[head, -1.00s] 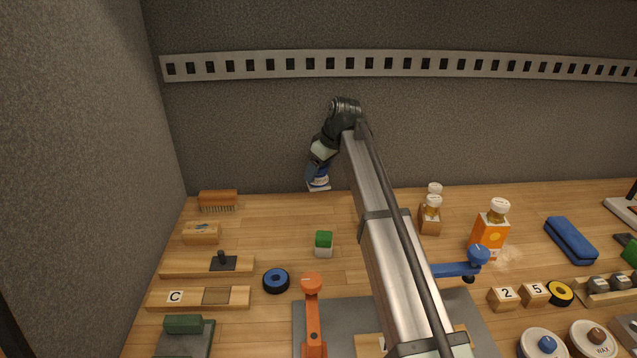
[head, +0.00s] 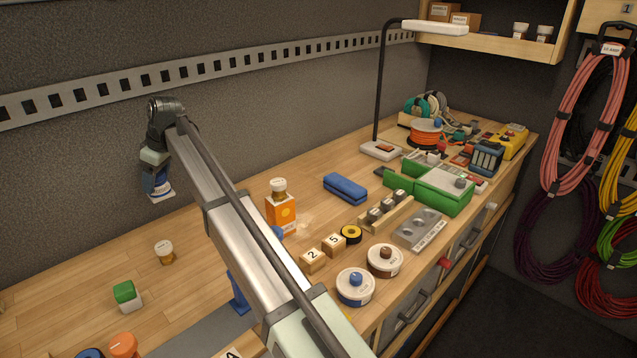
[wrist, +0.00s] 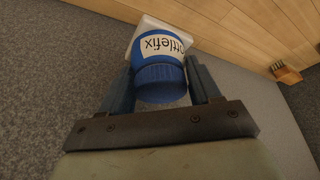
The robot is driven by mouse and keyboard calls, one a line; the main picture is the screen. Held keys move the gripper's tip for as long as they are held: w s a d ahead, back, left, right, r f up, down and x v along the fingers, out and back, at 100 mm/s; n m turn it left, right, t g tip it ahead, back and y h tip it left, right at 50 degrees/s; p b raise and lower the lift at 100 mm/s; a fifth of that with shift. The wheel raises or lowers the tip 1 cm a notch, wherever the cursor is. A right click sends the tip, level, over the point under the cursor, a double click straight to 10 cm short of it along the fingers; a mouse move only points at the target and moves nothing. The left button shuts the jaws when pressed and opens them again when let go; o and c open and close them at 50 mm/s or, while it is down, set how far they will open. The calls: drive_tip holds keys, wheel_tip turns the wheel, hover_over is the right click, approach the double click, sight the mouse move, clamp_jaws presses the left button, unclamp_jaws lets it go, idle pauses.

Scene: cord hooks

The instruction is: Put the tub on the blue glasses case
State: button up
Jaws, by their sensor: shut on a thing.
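My gripper (head: 157,180) is high at the left in the head view, above the bench near the back wall. It is shut on a blue tub (head: 160,192) with a white label and a pale end. In the wrist view the tub (wrist: 160,62) sits between the two fingers (wrist: 160,92), its ribbed blue lid towards the gripper; part of the label text is legible, upside down. The blue glasses case (head: 345,188) lies closed on the bench, right of the orange box and well right of my gripper. Its top looks bare.
An orange box (head: 280,213) with a small bottle on top stands between my arm and the case. A wooden rack (head: 385,212), number blocks (head: 313,261) and two round containers (head: 355,288) lie in front. A lamp (head: 381,100) stands behind right.

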drive_tip(key=w+d+r+m, duration=0.1)
drive_tip(key=w+d, duration=0.4)
drive_tip(key=d, duration=0.3)
drive_tip(key=w+d+m, duration=0.1)
drive_tip(key=w+d, duration=0.4)
drive_tip(key=d, duration=0.3)
wheel_tip(320, 180, up, 2)
drive_tip(key=m+t+h, duration=0.2)
drive_tip(key=m+t, duration=0.1)
drive_tip(key=m, duration=0.4)
hover_over(345, 183)
drive_tip(key=shift+w+d+f, duration=0.1)
drive_tip(key=shift+w+f, duration=0.05)
drive_tip(key=shift+f, duration=4.3)
drive_tip(key=shift+f, duration=0.1)
drive_tip(key=o, duration=1.1)
